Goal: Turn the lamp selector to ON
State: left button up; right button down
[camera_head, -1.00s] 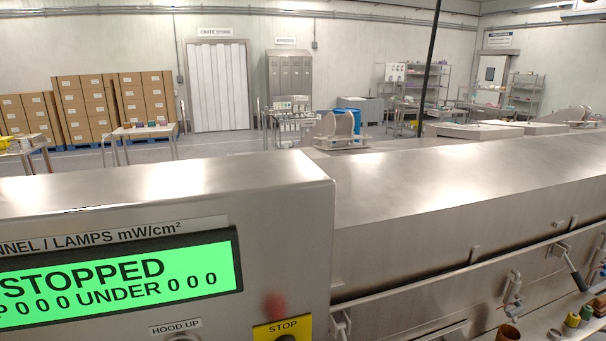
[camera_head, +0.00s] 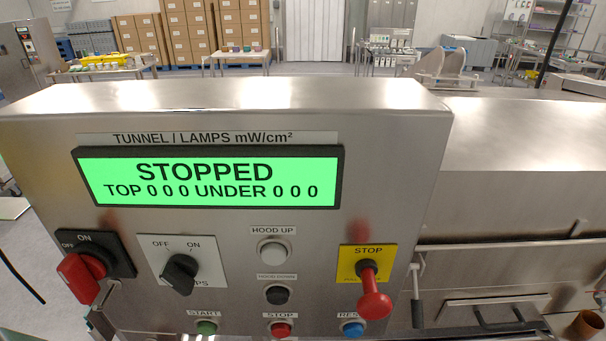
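The lamp selector (camera_head: 180,274) is a black rotary knob on a white plate marked OFF at the upper left and ON at the upper right. The plate's lower label is partly hidden by the knob and ends in "PS". The knob tilts toward the upper left, on the OFF side, though its pointer is hard to read. The panel display (camera_head: 208,178) is green and reads STOPPED, TOP 000 UNDER 000. Neither of my grippers shows in the head view.
A red-handled switch (camera_head: 80,278) sits left of the selector. A red stop knob (camera_head: 374,304) sticks out at the right. White (camera_head: 273,252) and black (camera_head: 276,295) hood buttons lie between them. Green (camera_head: 206,327), red (camera_head: 281,329) and blue (camera_head: 353,329) buttons line the bottom.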

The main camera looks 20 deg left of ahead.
aim_at(179, 271)
jog(key=j+u, duration=0.15)
jog(key=u, duration=0.95)
